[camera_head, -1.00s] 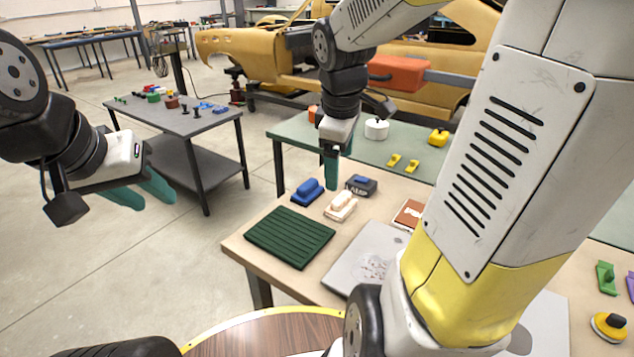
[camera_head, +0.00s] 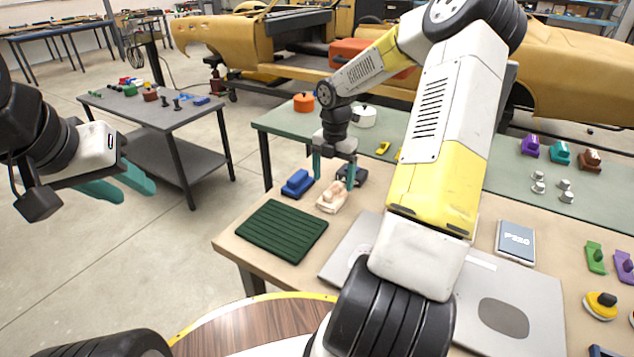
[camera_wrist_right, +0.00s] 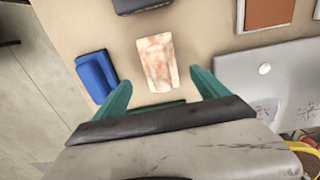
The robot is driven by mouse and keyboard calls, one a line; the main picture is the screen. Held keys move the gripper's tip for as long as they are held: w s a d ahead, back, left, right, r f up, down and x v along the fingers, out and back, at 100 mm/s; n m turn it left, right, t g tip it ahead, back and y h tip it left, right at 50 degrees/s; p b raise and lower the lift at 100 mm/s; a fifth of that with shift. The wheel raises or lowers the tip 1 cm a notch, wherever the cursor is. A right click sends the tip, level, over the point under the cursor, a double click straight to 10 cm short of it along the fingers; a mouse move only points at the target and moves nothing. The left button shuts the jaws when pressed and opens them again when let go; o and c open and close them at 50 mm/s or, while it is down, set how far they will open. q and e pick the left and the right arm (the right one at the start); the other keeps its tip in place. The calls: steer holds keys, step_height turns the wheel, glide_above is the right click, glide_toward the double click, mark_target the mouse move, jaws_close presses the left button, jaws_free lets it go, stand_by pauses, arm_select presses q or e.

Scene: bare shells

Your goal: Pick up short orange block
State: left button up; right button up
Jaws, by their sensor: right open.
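A short block with mottled pale orange and cream colouring (camera_head: 332,199) lies on the wooden table, below my right gripper (camera_head: 334,176). In the right wrist view the block (camera_wrist_right: 158,60) lies ahead of and between the two teal fingers (camera_wrist_right: 160,82), with gaps on both sides. The right gripper is open and empty, pointing down. In the head view its fingers partly cover the block's surroundings, and whether they touch it cannot be told. My left gripper (camera_head: 118,186) is open and empty, off to the left above the floor.
A blue block (camera_head: 297,183) lies close left of the pale block, and a dark block (camera_head: 351,175) lies behind it. A dark green ribbed mat (camera_head: 282,230) is in front. A grey plate (camera_head: 345,255) lies to the right.

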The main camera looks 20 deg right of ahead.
mark_target(334, 187)
step_height(334, 187, down, 6)
steer(key=shift+w+d+r, duration=0.1)
steer(key=shift+d+r, duration=0.05)
steer(key=c, duration=1.6)
steer(key=shift+o, duration=0.2)
steer(key=shift+r, duration=0.1)
step_height(334, 187, up, 4)
steer(key=shift+f, duration=0.1)
steer(key=s, duration=1)
steer(key=s+r, duration=0.1)
steer(key=s, duration=0.5)
steer(key=shift+d, duration=0.35)
